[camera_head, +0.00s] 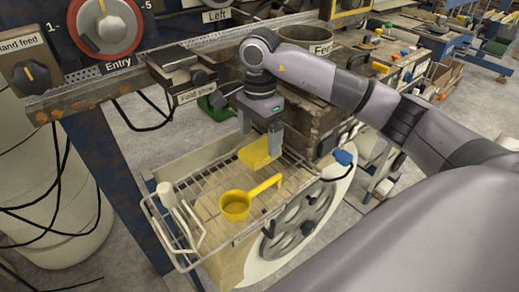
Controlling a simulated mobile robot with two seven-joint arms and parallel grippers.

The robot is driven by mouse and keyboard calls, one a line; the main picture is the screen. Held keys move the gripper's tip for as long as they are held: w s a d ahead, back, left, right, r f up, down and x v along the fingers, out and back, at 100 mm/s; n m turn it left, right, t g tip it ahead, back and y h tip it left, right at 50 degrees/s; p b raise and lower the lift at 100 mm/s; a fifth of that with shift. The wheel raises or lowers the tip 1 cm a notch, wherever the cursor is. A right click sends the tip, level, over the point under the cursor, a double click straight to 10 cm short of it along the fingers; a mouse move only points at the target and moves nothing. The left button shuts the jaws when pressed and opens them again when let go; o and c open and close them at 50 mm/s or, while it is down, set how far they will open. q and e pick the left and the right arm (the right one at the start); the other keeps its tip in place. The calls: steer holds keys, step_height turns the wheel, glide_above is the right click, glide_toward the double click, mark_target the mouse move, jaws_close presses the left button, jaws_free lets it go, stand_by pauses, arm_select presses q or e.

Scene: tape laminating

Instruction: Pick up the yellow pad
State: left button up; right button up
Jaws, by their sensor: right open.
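The yellow pad (257,156) lies toward the back of a wire rack (170,232). My right gripper (261,140) points down right above the pad. Its two fingers are apart, one toward each side of the pad's back part. The jaws are open. I cannot tell whether the fingertips touch the pad. My left gripper is not in view.
A yellow ladle (236,205) lies on the rack in front of the pad, its handle reaching right. A white handled item (170,200) is at the rack's left edge. A blue-tipped item (343,158) is at its right. The fold shoe (185,75) and machine panel stand behind.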

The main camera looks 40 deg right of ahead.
mark_target(260, 148)
steer(key=shift+f, duration=1.6)
steer(key=c, duration=1.1)
steer(key=shift+c, duration=0.2)
step_height(260, 148, up, 20)
steer(key=shift+o, duration=0.6)
